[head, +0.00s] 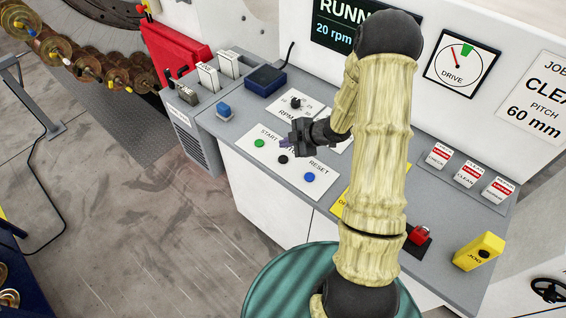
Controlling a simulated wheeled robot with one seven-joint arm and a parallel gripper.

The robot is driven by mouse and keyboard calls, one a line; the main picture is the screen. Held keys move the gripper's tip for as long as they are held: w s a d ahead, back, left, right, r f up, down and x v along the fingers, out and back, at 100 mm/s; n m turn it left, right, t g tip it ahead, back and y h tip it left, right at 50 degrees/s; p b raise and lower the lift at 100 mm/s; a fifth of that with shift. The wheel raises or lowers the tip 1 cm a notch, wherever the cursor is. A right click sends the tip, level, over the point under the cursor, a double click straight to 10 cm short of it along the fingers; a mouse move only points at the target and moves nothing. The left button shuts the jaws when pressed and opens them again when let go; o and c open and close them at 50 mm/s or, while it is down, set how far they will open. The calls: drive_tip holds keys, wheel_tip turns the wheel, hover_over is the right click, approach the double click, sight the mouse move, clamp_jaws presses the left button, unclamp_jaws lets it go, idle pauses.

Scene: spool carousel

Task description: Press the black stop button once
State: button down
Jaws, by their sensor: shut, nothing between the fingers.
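The black stop button (283,159) sits on a white label plate on the grey console top. It lies between the green start button (259,143) and the blue reset button (309,177). My gripper (287,144) is shut and empty, and shows just behind the black button in the head view. It hangs over the plate and hides part of its lettering. I cannot tell how high the fingertips are above the plate. The black button's top is visible and no finger covers it.
An RPM knob (295,102) is behind my gripper. A red button (422,233) and a yellow jog box (479,251) stand at the right. A display (335,28) reads "RUNN" and "20 rpm", partly hidden by my arm. Spools (52,50) hang at the upper left.

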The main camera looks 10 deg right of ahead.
sight(286, 160)
drive_tip(key=shift+f+b, duration=1.5)
drive_tip(key=shift+f, duration=0.8)
drive_tip(key=shift+f, duration=0.1)
drive_tip(key=shift+f+b, duration=0.3)
drive_tip(key=shift+f+b, duration=0.3)
drive_tip(key=shift+f, duration=0.1)
idle(0.7)
drive_tip(key=shift+d+r, duration=0.1)
drive_tip(key=shift+r+p, duration=0.75)
wheel_tip(286, 160, up, 5)
drive_tip(key=p, duration=0.4)
idle(0.4)
